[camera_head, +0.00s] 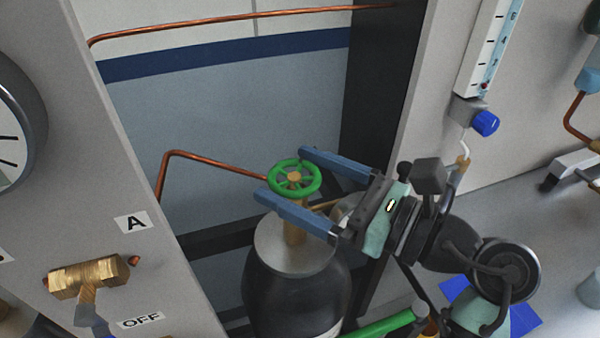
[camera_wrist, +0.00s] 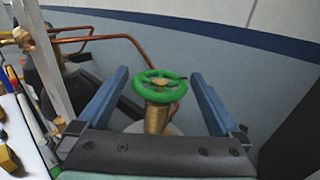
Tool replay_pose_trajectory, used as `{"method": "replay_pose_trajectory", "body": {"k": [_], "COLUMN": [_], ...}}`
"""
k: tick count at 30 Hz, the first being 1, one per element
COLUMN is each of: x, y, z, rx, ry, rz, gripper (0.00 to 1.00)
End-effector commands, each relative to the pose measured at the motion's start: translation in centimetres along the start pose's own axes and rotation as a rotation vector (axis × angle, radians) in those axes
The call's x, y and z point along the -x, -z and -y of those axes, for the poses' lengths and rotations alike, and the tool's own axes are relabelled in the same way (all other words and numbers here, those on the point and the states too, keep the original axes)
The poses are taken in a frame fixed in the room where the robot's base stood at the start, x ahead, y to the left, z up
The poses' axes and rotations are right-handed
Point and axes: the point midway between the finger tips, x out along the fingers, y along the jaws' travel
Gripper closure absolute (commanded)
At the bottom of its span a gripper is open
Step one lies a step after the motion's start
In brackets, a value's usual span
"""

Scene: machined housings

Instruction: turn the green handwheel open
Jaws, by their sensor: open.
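The green handwheel (camera_head: 294,178) sits on a brass valve stem (camera_head: 296,222) on top of a dark cylinder (camera_head: 293,290). My gripper (camera_head: 281,174) reaches in from the right with its two blue fingers open, one on each side of the wheel. In the wrist view the handwheel (camera_wrist: 160,86) stands between the two fingers (camera_wrist: 162,80), with a gap visible on each side. The wheel's rim and spokes are mostly in clear view.
A copper pipe (camera_head: 215,162) runs to the valve from the left. A grey panel with a brass valve (camera_head: 90,277) and labels "A" and "OFF" stands at left. A grey upright panel with a flow gauge (camera_head: 490,45) and blue knob (camera_head: 486,123) stands at right.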

Motion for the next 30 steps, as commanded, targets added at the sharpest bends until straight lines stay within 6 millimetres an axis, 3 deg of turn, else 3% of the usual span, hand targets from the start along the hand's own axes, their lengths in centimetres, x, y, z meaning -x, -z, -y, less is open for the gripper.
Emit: {"method": "replay_pose_trajectory", "body": {"k": [1, 13, 30], "x": [0.02, 0.06, 0.07], "y": [0.01, -0.01, 0.02], "z": [0.00, 0.01, 0.13], "rx": [0.000, 0.000, 0.002], "ry": [0.000, 0.000, -0.140], "rz": [0.000, 0.000, 0.001], "gripper": [0.05, 0.75, 0.75]}}
